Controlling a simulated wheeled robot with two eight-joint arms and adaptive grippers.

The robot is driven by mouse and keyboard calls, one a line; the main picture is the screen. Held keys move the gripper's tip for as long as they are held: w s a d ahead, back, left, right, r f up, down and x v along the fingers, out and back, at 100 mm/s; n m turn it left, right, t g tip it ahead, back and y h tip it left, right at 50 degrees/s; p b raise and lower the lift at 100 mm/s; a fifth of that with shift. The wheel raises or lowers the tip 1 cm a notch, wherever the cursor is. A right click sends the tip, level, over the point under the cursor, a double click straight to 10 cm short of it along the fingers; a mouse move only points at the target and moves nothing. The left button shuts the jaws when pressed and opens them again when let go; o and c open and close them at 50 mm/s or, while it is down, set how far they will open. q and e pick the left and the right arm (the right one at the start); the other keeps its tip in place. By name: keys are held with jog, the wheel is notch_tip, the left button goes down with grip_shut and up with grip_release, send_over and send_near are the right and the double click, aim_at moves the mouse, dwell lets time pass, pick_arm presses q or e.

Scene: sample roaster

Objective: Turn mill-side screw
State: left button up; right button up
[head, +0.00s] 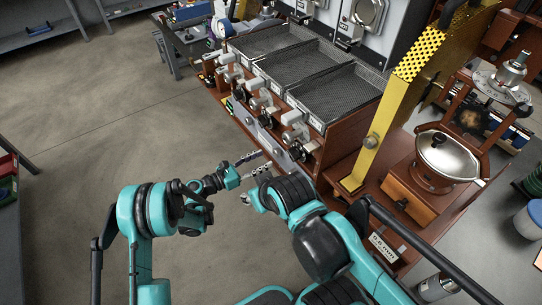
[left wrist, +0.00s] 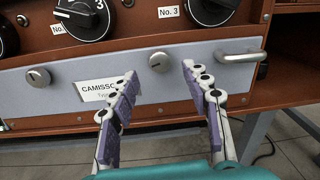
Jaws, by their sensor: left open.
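The mill-side screw (left wrist: 158,62) is a round slotted metal knob on the grey front panel (left wrist: 195,88), right of the label, in the left wrist view. My left gripper (left wrist: 159,70) is open. Its purple-padded fingers point at the panel, with the screw between their tips in the picture; I see no contact. A second slotted screw (left wrist: 38,78) sits at the panel's left. In the head view my left gripper (head: 257,161) is in front of the roaster's lower front. My right arm shows there, but I cannot make out its gripper.
The left finger partly covers a white label (left wrist: 96,90). A bar handle (left wrist: 240,57) juts out right of the screw, and black knobs (left wrist: 212,8) sit above. The mill's metal bowl (head: 449,155) stands right of the yellow perforated guard (head: 395,95). Floor at left is clear.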

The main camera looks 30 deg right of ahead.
aim_at(275, 154)
pick_arm(q)
jog(key=d+b, duration=0.1)
jog(key=d, duration=0.4)
jog(key=shift+w, duration=0.1)
grip_shut()
